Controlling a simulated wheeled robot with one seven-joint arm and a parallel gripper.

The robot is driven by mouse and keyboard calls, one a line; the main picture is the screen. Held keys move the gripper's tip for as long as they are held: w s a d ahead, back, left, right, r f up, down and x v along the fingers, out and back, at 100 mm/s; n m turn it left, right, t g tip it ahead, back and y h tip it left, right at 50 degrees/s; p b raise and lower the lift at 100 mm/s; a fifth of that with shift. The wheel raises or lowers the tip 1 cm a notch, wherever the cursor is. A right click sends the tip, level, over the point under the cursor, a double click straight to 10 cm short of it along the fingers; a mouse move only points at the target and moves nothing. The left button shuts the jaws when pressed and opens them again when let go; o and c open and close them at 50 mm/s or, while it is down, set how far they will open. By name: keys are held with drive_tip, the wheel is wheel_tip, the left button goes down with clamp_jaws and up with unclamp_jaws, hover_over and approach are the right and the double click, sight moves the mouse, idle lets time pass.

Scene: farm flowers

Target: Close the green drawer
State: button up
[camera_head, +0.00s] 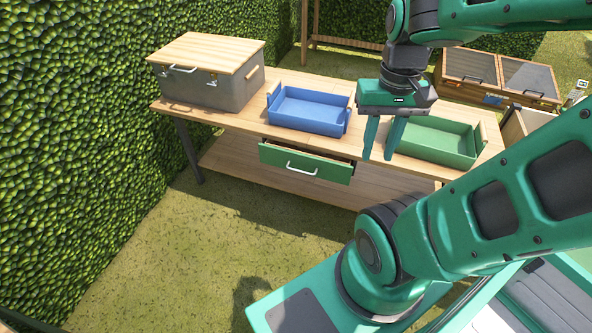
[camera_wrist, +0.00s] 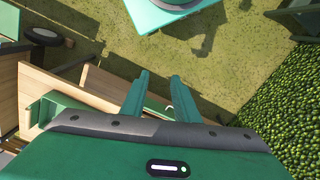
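The green drawer (camera_head: 305,163) is under the wooden workbench's top, at the middle of the head view. It stands partly pulled out: its wooden inside edge shows behind the green front. A white handle (camera_head: 301,171) is on the front. My gripper (camera_head: 379,158) points down to the right of the drawer, in front of the bench. Its two fingers are apart with nothing seen between them in the head view. In the wrist view, the fingers (camera_wrist: 160,78) also stand apart; part of the drawer shows behind them, mostly hidden by the gripper.
On the wooden workbench (camera_head: 250,122) stand a grey box with a wooden lid (camera_head: 212,92), a blue tray (camera_head: 311,107) and a green tray (camera_head: 436,137). A lower shelf (camera_head: 255,170) lies beneath. Grass in front of the bench is free; a hedge (camera_head: 70,120) borders the left.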

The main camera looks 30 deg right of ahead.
drive_tip(key=n+t+h, duration=0.1)
drive_tip(key=n+h, duration=0.1)
drive_tip(key=n, duration=1.2)
hover_over(300, 167)
drive_tip(key=s+a, duration=0.4)
drive_tip(key=s, duration=0.1)
wheel_tip(300, 167, down, 30)
drive_tip(key=r, duration=0.1)
drive_tip(key=f, duration=0.3)
drive_tip(key=w+d+f, duration=0.1)
drive_tip(key=f, duration=0.7)
drive_tip(key=shift+w+d+f, duration=0.15)
drive_tip(key=shift+w+d, duration=0.05)
drive_tip(key=shift+d, duration=0.15)
drive_tip(key=shift+t, duration=0.3)
clamp_jaws()
